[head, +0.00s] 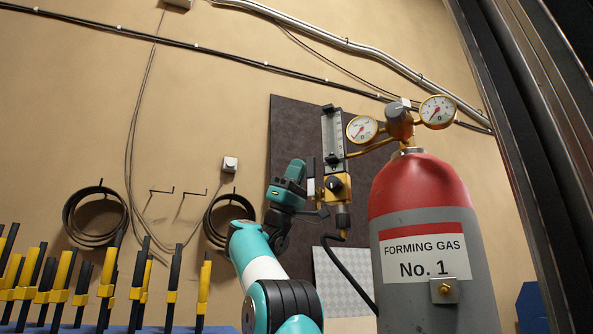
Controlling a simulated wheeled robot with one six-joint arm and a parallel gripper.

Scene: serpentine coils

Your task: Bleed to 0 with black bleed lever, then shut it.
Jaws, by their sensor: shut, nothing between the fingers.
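The grey gas cylinder (432,270) has a red shoulder and a label reading "FORMING GAS No. 1". On its top is a brass regulator (400,124) with a left gauge (362,129) and a right gauge (438,111). Both needles point to the lower left; the numbers are too small to read. A brass pipe leads left to a flow meter (333,138) above a brass block with a round black knob (333,184). I cannot clearly pick out the black bleed lever. My gripper (311,188) is shut, just left of the block; whether it touches anything is unclear.
A dark panel (291,125) backs the flow meter. A black hose (345,262) hangs between my arm and the cylinder. Black and yellow tools (62,275) stand at lower left. Coiled cables (95,212) hang on the wall. A dark metal frame (520,130) edges the right.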

